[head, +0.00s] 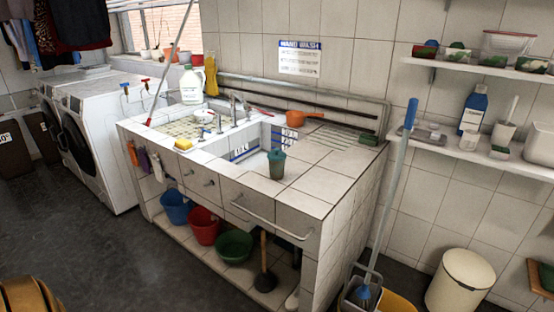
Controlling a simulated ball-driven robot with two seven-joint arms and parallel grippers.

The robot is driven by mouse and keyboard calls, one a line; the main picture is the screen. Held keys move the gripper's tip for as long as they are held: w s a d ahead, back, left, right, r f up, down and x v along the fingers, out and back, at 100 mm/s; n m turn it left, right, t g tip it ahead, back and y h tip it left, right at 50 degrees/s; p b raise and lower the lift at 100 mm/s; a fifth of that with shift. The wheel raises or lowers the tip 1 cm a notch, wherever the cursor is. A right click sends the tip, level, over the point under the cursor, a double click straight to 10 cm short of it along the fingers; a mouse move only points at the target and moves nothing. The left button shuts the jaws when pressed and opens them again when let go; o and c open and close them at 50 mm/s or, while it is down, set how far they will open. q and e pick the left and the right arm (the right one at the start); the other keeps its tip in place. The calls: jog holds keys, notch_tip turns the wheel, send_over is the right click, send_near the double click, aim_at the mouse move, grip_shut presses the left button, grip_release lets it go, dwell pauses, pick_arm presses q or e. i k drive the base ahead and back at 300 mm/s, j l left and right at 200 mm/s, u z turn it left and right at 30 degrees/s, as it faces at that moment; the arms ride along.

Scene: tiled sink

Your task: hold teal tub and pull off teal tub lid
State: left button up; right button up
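The teal tub (277,168) stands upright on the tiled front ledge of the sink, right beside the basin. Its top is a teal lid (277,153), which appears to sit on the tub, with a small piece sticking up from it. The tub stands free with nothing holding it. Neither of my grippers is in view.
The tiled counter (312,182) is clear right of the tub. A tap (240,105) and an orange scoop (306,118) are behind it. A rail (265,219) runs along the front. A blue-handled mop (390,200) leans at the right end. Buckets stand below.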

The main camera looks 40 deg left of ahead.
aim_at(276, 155)
jog(key=i+j, duration=0.15)
jog(key=j, duration=0.25)
jog(key=i+j+u, duration=0.1)
jog(key=j, duration=0.3)
jog(key=i+j+u, duration=0.1)
jog(key=i+j, duration=0.15)
jog(key=j, duration=0.1)
